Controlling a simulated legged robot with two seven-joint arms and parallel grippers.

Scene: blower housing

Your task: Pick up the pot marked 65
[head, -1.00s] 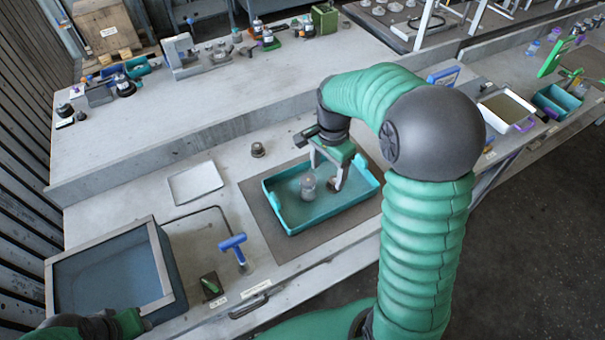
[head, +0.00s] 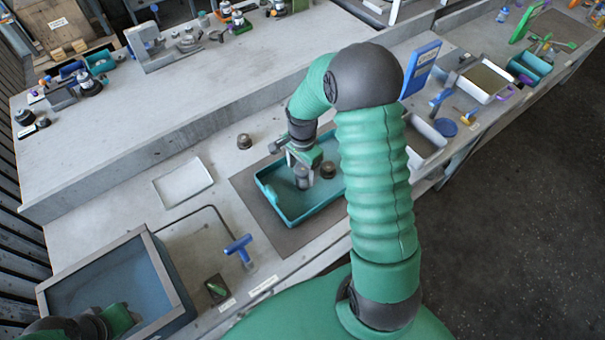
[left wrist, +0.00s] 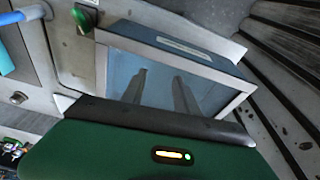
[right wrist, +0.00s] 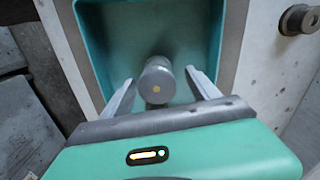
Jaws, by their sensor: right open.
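A teal tray (head: 289,217) sits on a dark mat. A grey cylindrical pot (right wrist: 157,80) with a small yellowish dot on top stands in it. In the right wrist view my right gripper (right wrist: 164,80) is open, its fingers on either side of this pot. In the head view the right gripper (head: 302,172) is down over the tray. A brownish pot (head: 328,170) stands in the tray to its right. Another small dark pot (head: 244,141) stands outside the tray. No 65 marking is readable. My left gripper (left wrist: 160,85) has its fingers apart over a blue-lined box, empty.
The framed blue box (head: 172,281) stands at the left front. A blue T-handle tool (head: 238,247) and a pale flat plate (head: 183,183) lie left of the tray. A raised shelf runs behind, with several tools. Blue-handled items and bins are at the right.

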